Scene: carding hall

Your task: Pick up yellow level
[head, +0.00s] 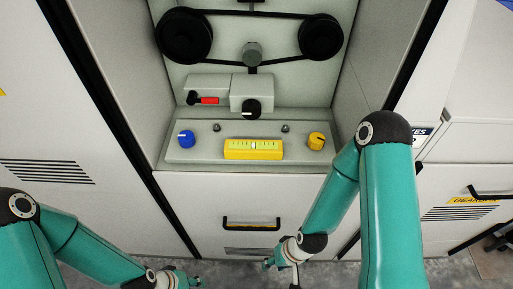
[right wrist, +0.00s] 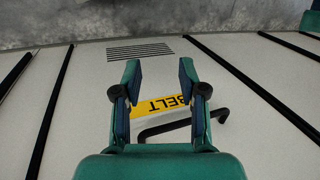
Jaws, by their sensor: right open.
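The yellow level (head: 253,155) lies on the grey control ledge in the head view, its long side running left to right. It has a pale scale strip with a small vial mark at its middle. My right gripper (head: 268,265) is low in front of the drawer, below and apart from the level. In the right wrist view the right gripper (right wrist: 159,70) has its fingers wide apart with nothing between them; the level does not show there. My left gripper (head: 190,281) is at the bottom edge, small and partly cut off, so its opening is unclear.
A blue knob (head: 186,139) and a yellow knob (head: 316,140) flank the level on the ledge (head: 205,153). Behind stand a grey block with a black knob (head: 250,109) and belt pulleys (head: 184,36). A black drawer handle (head: 252,224) projects below. Side walls bound the recess.

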